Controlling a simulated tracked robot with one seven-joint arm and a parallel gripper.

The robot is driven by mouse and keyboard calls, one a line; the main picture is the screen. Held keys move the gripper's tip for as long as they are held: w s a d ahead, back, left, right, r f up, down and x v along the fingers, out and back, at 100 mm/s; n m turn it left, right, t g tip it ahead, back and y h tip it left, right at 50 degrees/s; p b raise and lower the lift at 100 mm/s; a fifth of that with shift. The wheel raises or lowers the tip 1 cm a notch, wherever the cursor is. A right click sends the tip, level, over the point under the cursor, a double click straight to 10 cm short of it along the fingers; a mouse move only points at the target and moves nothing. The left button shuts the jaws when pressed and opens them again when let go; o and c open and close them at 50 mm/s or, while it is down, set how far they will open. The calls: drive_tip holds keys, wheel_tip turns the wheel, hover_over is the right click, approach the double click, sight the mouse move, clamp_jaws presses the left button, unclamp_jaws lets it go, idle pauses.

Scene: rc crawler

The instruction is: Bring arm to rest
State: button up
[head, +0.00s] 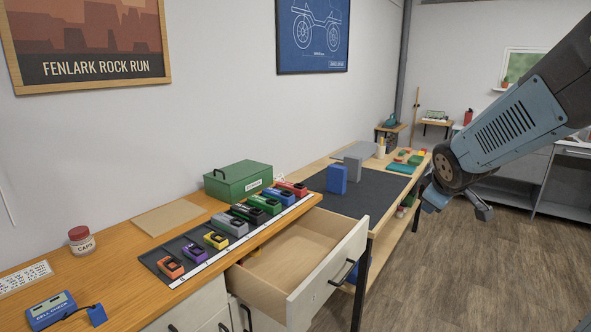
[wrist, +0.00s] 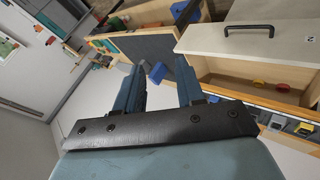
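My arm reaches in from the upper right of the head view, over the floor to the right of the bench. My gripper (head: 458,203) hangs at its end, tilted downward, clear of the bench and the drawer. In the wrist view my gripper (wrist: 158,82) shows two dark blue fingers set apart, with nothing held between them.
A wooden drawer (head: 338,270) stands pulled out from the bench. Several coloured packs (head: 215,240) sit on a dark strip, with a green box (head: 238,181) behind. Floor (head: 470,270) below the arm is clear.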

drive_tip(key=s+a+r+m+g+y, duration=0.1)
drive_tip(key=s+a+m, duration=0.3)
drive_tip(key=s, duration=0.5)
drive_tip(key=s+a+r+m+g+y, duration=0.1)
drive_tip(key=s+a+r+m+g, duration=0.1)
drive_tip(key=s, duration=0.8)
drive_tip(key=a+r+m, duration=0.1)
drive_tip(key=a+m, duration=0.1)
drive_tip(key=a, duration=0.1)
drive_tip(key=shift+s+r, duration=0.2)
drive_tip(key=shift+r, duration=0.2)
